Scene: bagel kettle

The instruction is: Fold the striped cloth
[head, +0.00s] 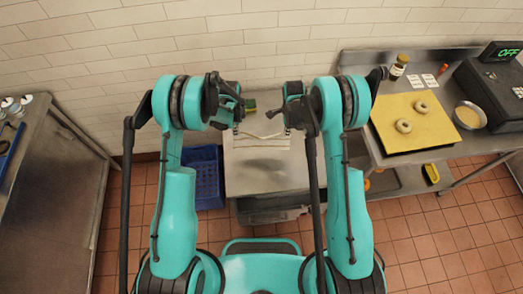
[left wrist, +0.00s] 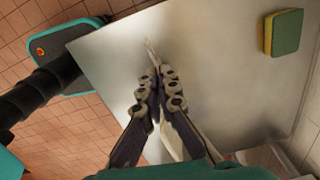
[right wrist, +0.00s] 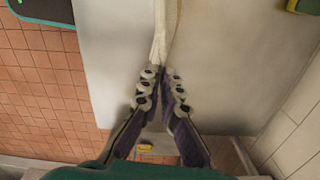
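The pale cloth (head: 262,138) shows as a narrow whitish band stretched between my two grippers over the middle metal table; its stripes are too small to make out. My left gripper (head: 238,124) has its fingertips close together, with a thin tip of cloth (left wrist: 150,46) sticking out past them. My right gripper (head: 288,128) is also nearly closed, and a bunched strip of cloth (right wrist: 161,35) runs out from between its fingertips (right wrist: 161,74). Both grippers appear shut on the cloth. My arms and fingers hide part of it. I cannot tell how much of it touches the table.
The middle table (head: 262,180) is mostly bare. A green-and-yellow sponge (left wrist: 283,32) lies near its back edge. A blue crate (head: 203,170) stands on the floor to the left. The right counter holds a yellow board (head: 425,130) with bagels, a bowl (head: 469,115) and a black machine.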

